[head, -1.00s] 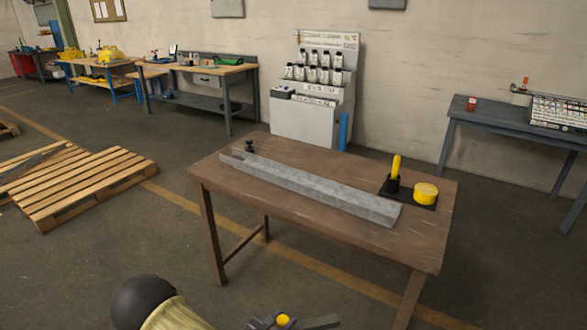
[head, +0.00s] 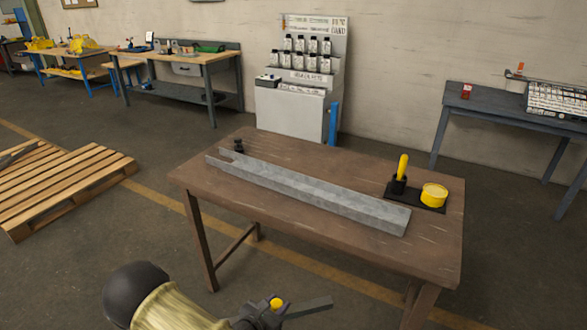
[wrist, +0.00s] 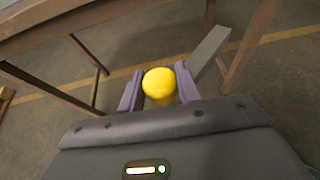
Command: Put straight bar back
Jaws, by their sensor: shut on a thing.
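My gripper (head: 262,312) is low in the head view, in front of the wooden table (head: 300,226) and below its top. It is shut on a yellow round knob (wrist: 159,85), which sits between the two purple-grey fingers in the wrist view. A flat grey straight bar (head: 308,308) sticks out to the right from beside the knob. It also shows in the wrist view (wrist: 211,50), pointing up and right. It seems to belong with the knob, but the join is hidden. A long grey channel (head: 310,192) lies diagonally on the table.
A small black part (head: 239,146) stands by the channel's left end. The table's front strip is clear. Pallets (head: 70,185) lie at left.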

